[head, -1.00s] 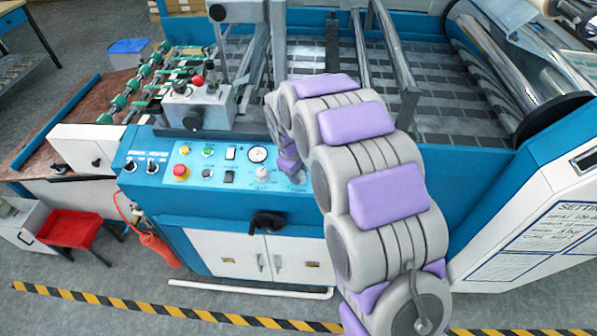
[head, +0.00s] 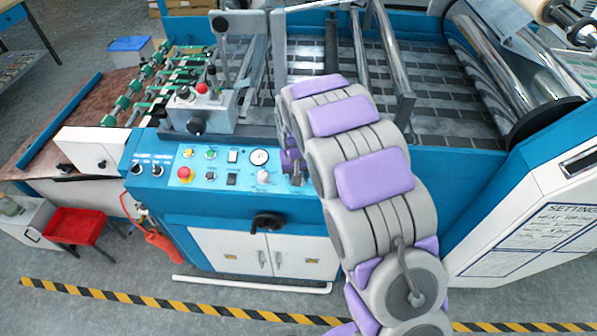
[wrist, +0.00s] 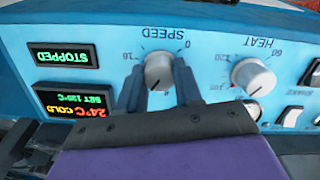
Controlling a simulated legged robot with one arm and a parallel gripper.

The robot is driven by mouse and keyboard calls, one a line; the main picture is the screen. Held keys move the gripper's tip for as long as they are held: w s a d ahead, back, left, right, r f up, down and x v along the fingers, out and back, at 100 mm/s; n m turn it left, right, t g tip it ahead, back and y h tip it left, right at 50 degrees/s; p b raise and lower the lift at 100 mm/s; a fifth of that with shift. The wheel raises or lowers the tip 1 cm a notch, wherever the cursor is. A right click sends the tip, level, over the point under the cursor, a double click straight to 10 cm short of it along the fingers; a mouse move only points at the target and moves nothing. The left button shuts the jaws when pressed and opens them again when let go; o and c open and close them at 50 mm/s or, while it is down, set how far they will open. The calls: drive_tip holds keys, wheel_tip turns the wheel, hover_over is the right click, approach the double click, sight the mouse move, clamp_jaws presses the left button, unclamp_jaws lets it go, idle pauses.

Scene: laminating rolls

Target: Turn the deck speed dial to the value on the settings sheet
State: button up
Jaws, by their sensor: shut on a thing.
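The speed dial (wrist: 158,70) is a grey-white knob on the blue panel. In the wrist view, where the lettering is upside down, a "SPEED" label and scale numbers such as 0 and 16 surround it. My gripper (wrist: 158,88) is shut on it, one finger on each side. The dial's exact setting cannot be read. In the head view my gripper (head: 292,165) is at the right end of the panel, partly behind my arm, and hides most of the dial. The settings sheet (head: 565,235) is on the white side panel at right; its values are too blurred to read.
The heat dial (wrist: 253,77) is close beside the speed dial. Displays read "STOPPED" (wrist: 65,57) and "24°C COLD" (wrist: 73,101). A red emergency button (head: 185,174) and switches lie left along the panel. A black handle (head: 267,222) sticks out below. Striped floor tape (head: 150,302) runs in front.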

drive_tip(key=shift+m+p, duration=0.45)
drive_tip(key=shift+m, duration=0.75)
drive_tip(key=o, duration=1)
drive_tip(key=shift+a, duration=0.1)
drive_tip(key=shift+o, duration=0.2)
wheel_tip(320, 180, up, 17)
drive_tip(key=s+p, duration=0.1)
drive_tip(key=p, duration=0.1)
drive_tip(key=shift+s, duration=0.4)
drive_tip(key=shift+a, duration=0.1)
